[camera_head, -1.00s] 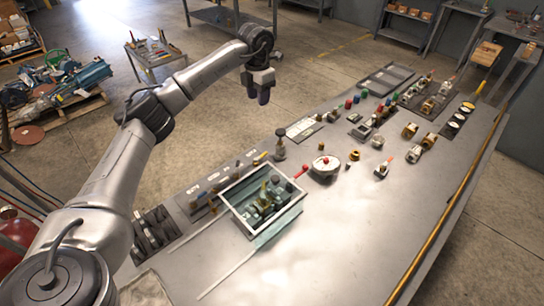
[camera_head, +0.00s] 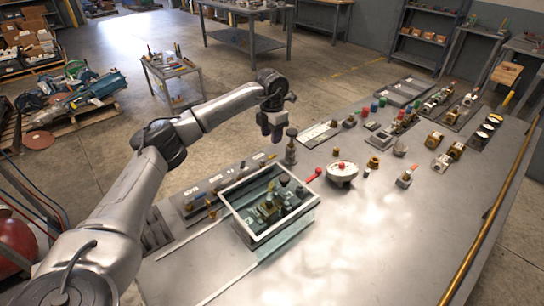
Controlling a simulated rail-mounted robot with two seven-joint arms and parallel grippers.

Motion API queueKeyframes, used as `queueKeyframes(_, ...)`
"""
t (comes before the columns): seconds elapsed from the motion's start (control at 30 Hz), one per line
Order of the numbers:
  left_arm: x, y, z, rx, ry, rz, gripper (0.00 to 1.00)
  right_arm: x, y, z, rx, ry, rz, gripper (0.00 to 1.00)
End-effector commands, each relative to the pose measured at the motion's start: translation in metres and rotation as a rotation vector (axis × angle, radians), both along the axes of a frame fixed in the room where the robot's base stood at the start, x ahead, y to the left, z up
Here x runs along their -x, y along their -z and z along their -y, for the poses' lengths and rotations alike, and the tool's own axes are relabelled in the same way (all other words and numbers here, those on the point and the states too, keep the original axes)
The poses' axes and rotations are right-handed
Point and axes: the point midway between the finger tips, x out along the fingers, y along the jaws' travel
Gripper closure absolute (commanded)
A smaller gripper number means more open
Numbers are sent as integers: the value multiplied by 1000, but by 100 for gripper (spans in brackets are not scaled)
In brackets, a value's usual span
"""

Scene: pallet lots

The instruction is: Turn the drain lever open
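A lever with a red knob (camera_head: 314,174) sticks up beside the right rim of a glass-sided box (camera_head: 245,236) on the bench. A second small fitting with an orange-red handle (camera_head: 410,171) stands further right. I cannot tell from this view which of them is the drain lever. My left gripper (camera_head: 275,137) points down above the far edge of the bench, left of a dark-topped post (camera_head: 291,150), and seems to hold nothing. Its fingers are dark and small, so their opening is unclear. It is apart from both red handles. My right gripper is not in view.
A round white-topped pot (camera_head: 342,172) stands right of the red-knobbed lever. Brass fittings (camera_head: 380,138) and several small parts crowd the far side of the bench. The front right of the bench top (camera_head: 400,250) is clear. A brass rail (camera_head: 490,220) runs along the right edge.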

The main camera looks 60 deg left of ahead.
Motion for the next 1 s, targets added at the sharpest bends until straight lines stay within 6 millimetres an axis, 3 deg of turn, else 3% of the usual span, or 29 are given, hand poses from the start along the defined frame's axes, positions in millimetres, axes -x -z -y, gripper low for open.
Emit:
queueKeyframes(0.1, 0, 26, 0, -1, 0, -2, 60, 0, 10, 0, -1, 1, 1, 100)
queueKeyframes(0.4, 0, 67, 0, -1, 0, 0, 60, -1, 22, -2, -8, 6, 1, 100)
queueKeyframes(0.63, 0, 79, 0, 0, 0, 1, 60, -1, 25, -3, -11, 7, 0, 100)
queueKeyframes(1.0, 0, 80, 0, 0, 0, 1, 62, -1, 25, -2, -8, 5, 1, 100)
